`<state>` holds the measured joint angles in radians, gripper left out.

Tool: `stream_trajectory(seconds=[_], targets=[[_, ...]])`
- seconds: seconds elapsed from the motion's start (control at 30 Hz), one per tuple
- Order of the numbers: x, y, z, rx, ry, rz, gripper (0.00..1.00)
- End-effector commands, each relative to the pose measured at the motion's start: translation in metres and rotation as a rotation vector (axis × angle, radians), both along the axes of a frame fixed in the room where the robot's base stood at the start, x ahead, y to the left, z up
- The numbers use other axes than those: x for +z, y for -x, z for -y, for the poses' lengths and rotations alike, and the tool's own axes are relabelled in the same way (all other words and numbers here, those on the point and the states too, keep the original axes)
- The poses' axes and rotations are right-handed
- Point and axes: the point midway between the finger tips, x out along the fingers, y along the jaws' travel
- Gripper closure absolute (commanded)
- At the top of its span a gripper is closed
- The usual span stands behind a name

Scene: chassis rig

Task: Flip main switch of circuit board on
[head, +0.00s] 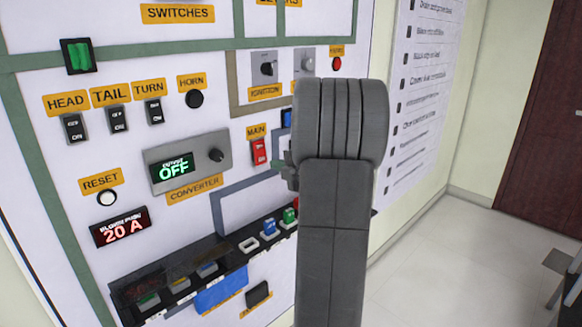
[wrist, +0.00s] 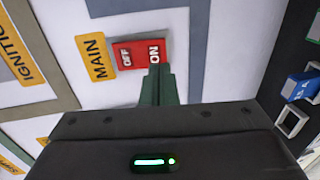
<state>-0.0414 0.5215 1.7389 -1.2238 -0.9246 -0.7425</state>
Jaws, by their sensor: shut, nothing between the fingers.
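The red main switch (head: 260,151) is on the white panel under the yellow MAIN label (head: 257,132), left of my arm in the head view. In the wrist view the main switch (wrist: 137,54) lies right of its label (wrist: 91,57), with OFF on its left half and ON on its right half. My gripper (wrist: 157,76) is shut and empty, its dark green fingertips at the lower edge of the ON half. I cannot tell whether they touch it. In the head view my arm hides most of the gripper.
The converter display (head: 173,167) reads OFF in green. A red display (head: 120,227) reads 20 A. HEAD, TAIL and TURN switches, a horn button (head: 194,99) and the ignition switch (head: 264,67) surround the area. A dark fuse rail (head: 215,257) juts out below.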

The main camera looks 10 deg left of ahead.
Motion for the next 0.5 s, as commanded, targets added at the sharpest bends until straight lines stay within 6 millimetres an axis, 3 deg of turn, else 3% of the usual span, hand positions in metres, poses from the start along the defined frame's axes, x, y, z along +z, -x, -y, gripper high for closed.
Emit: stream_trajectory(seconds=[0.2, 0.5], targets=[[-0.005, -0.019, -0.026, 0.002, 0.0, 0.0, 1.0], [-0.007, -0.026, -0.033, -0.001, 0.0, 0.0, 1.0]])
